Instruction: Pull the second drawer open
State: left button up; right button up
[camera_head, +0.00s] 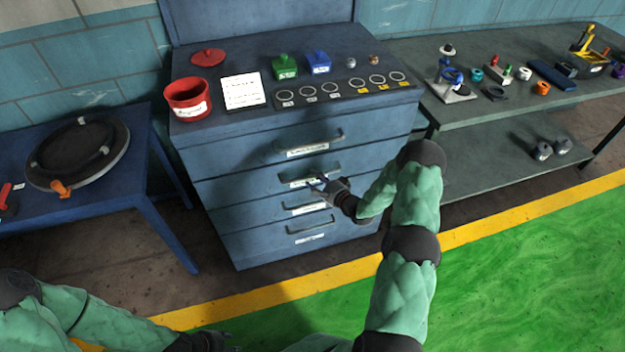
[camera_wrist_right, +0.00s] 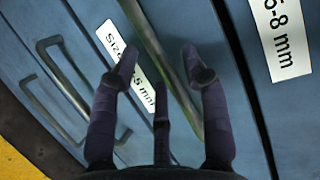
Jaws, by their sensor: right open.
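The blue cabinet (camera_head: 225,190) has a stack of drawers with bar handles and white labels, all apparently shut. The second drawer's handle (camera_head: 322,170) is just above my right gripper (camera_head: 322,183). In the right wrist view, my right gripper (camera_wrist_right: 160,60) is open, with a grey bar handle (camera_wrist_right: 160,45) running between its fingers. Whether the fingers touch the bar I cannot tell. A label (camera_wrist_right: 125,65) is partly hidden behind a finger. My left gripper (camera_head: 208,341) is low at the bottom edge, away from the cabinet, its fingers unclear.
On the cabinet top stand a red pot (camera_head: 187,100), a white card (camera_head: 241,91), green (camera_head: 285,68) and blue (camera_head: 318,63) blocks and several rings. A blue table (camera_head: 140,190) is at left, a grey bench (camera_head: 465,115) at right. The green floor (camera_head: 520,270) in front is clear.

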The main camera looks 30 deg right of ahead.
jog(key=shift+x, duration=1.05)
grip_shut()
jog(key=shift+s, duration=0.15)
